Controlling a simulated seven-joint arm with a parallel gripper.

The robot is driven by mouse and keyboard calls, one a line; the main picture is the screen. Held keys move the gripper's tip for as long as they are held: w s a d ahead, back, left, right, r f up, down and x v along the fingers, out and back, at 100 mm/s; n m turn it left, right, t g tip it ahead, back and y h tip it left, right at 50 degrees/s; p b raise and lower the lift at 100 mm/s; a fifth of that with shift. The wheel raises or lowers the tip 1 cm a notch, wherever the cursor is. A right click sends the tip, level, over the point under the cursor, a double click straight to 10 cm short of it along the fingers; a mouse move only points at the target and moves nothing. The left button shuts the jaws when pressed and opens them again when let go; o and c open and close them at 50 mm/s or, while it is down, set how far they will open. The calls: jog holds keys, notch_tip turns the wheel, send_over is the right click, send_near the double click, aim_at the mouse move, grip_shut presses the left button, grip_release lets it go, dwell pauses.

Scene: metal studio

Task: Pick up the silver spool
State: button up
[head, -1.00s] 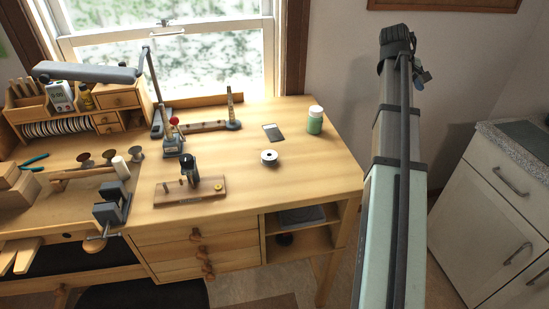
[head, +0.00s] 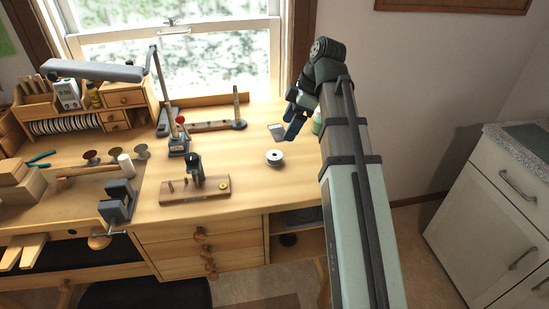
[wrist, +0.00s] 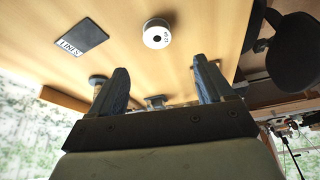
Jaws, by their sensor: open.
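The silver spool (head: 274,157) stands on the right part of the wooden workbench. It is small and round, with a pale top and a dark hole in its middle. My gripper (head: 293,126) is above the bench's right end, to the right of the spool and apart from it. In the wrist view the spool (wrist: 157,34) shows beyond the two fingers. My gripper (wrist: 161,78) is open, with nothing between its fingertips.
A dark flat card (wrist: 81,36) with lettering lies near the spool. My arm partly hides a green jar (head: 317,124). A wooden block with a small tool (head: 206,190) stands left of the spool. Bare bench top (head: 240,155) surrounds the spool.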

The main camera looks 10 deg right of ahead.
aim_at(277, 151)
jog(key=shift+d+x, duration=0.15)
jog(key=shift+x, duration=2.65)
jog(key=shift+d+x, duration=0.2)
jog(key=shift+x, duration=2.65)
jog(key=shift+w+f, duration=0.1)
jog(key=shift+w, duration=0.05)
jog(key=c, duration=1.1)
